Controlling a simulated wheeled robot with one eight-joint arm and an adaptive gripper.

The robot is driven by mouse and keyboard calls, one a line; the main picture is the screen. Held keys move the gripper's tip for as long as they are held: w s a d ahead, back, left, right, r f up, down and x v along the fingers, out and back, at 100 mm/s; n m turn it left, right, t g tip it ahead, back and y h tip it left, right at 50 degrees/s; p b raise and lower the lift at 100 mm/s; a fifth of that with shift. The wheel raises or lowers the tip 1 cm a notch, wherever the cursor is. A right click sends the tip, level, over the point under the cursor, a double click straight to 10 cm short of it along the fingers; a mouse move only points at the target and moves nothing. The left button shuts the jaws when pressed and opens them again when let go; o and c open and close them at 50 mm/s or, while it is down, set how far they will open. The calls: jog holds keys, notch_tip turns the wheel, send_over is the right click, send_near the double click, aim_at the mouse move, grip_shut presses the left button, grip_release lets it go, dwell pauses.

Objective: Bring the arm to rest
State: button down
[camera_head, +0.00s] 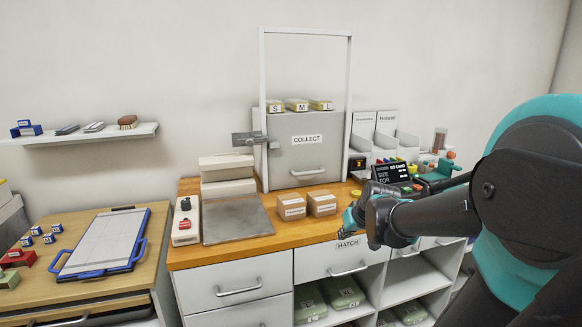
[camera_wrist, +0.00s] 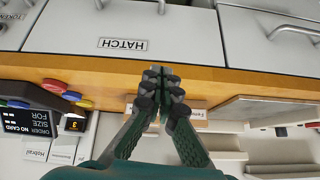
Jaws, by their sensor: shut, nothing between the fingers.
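My arm reaches in from the right in the head view, its large teal and black joints filling the right side. My gripper (camera_head: 345,222) is at the counter's front edge, above the drawer labelled HATCH, and partly hidden by my own arm. In the wrist view my gripper (camera_wrist: 163,77) shows its two dark green fingers meeting at the tips, shut and empty. The wrist view is upside down, with the HATCH label (camera_wrist: 123,44) beyond the fingertips.
Two small cardboard boxes (camera_head: 306,205) stand on the wooden counter (camera_head: 281,243) just left of my gripper. A grey COLLECT hatch (camera_head: 305,160) stands behind them. A dark order display (camera_head: 391,172) and coloured buttons are close to my arm. A side table (camera_head: 141,281) stands at left.

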jog(key=s+d+f+m+g+h, duration=0.1)
jog(key=s+f, duration=0.5)
jog(key=s, duration=0.2)
jog(key=s+d+f+m+g+h, duration=0.1)
jog(key=s+d+f, duration=0.1)
jog(key=s+f, duration=0.4)
jog(key=s, duration=0.3)
jog(key=shift+g, duration=0.4)
jog(key=shift+a, duration=0.1)
